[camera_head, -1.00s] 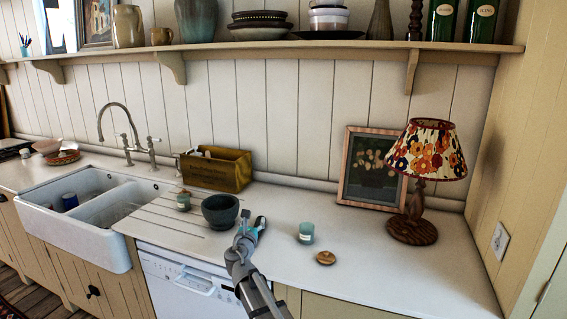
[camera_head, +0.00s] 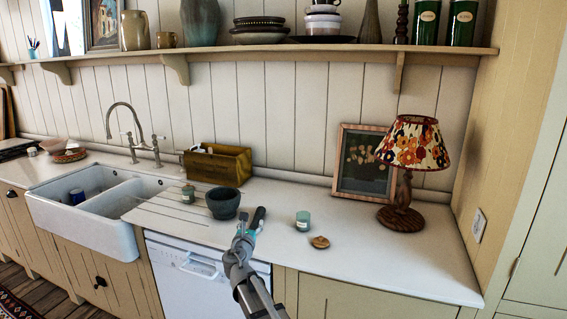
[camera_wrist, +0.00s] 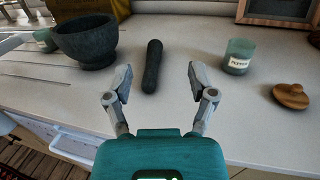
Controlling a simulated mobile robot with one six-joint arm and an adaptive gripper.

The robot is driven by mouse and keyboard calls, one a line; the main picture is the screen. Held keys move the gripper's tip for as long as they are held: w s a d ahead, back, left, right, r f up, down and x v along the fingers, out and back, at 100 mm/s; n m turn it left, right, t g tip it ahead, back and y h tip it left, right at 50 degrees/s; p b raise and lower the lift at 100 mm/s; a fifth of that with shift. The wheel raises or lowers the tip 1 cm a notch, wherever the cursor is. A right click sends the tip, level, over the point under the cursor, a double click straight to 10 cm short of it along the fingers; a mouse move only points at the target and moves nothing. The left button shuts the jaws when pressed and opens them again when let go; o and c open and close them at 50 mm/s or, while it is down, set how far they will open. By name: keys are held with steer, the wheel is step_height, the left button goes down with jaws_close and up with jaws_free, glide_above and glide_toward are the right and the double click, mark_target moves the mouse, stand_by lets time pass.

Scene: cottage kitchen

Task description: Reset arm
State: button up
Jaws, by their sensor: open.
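My gripper (camera_wrist: 158,85) is open and empty in the wrist view, its two fingers spread above the front of the white counter. A dark pestle (camera_wrist: 153,66) lies on the counter beyond and between the fingertips, and the fingers do not appear to touch it. In the head view my gripper (camera_head: 245,228) is at the counter's front edge, just right of the dark stone mortar (camera_head: 223,205). The pestle (camera_head: 259,216) shows partly beyond it. The mortar also stands at the left in the wrist view (camera_wrist: 86,42).
Another jar (camera_head: 188,194), a wooden box (camera_head: 217,164) and the sink (camera_head: 90,222) are left. A lamp (camera_head: 408,170) and picture frame (camera_head: 364,163) stand back right.

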steer(key=s+d+m+g+h, duration=0.1)
steer(key=d+m, duration=0.2)
steer(key=d, duration=0.1)
steer(key=s+d+f+m+g+h+p, duration=0.1)
steer(key=d+m, duration=0.2)
steer(key=d, duration=0.1)
steer(key=s+d+f+m+g+h+p, duration=0.1)
steer(key=d+m+h, duration=0.1)
steer(key=d+m, duration=0.1)
steer(key=shift+s+d+g, duration=0.15)
steer(key=shift+d+g, duration=0.15)
steer(key=shift+d, duration=0.35)
steer(key=s+d+f+m+g+p, duration=0.1)
steer(key=s+d+f+m+g, duration=0.2)
steer(key=s+d+m, duration=0.25)
steer(key=s+d+f+m+g+y+p, duration=0.1)
steer(key=s+d+f+m+g+p, duration=0.1)
steer(key=s+d+m+g, duration=0.3)
steer(key=s+d+f+m+g+p, duration=0.1)
steer(key=s+d+f+m+g, duration=0.15)
steer(key=s+d+m, duration=0.35)
steer(key=s+f+m+g+y+p, duration=0.1)
steer(key=s+m+g+y, duration=0.3)
steer(key=s+m, duration=0.5)
steer(key=shift+s+a+f+y+p, duration=0.3)
steer(key=shift+s+a+y+p, duration=0.15)
steer(key=shift+s+y+p, duration=0.2)
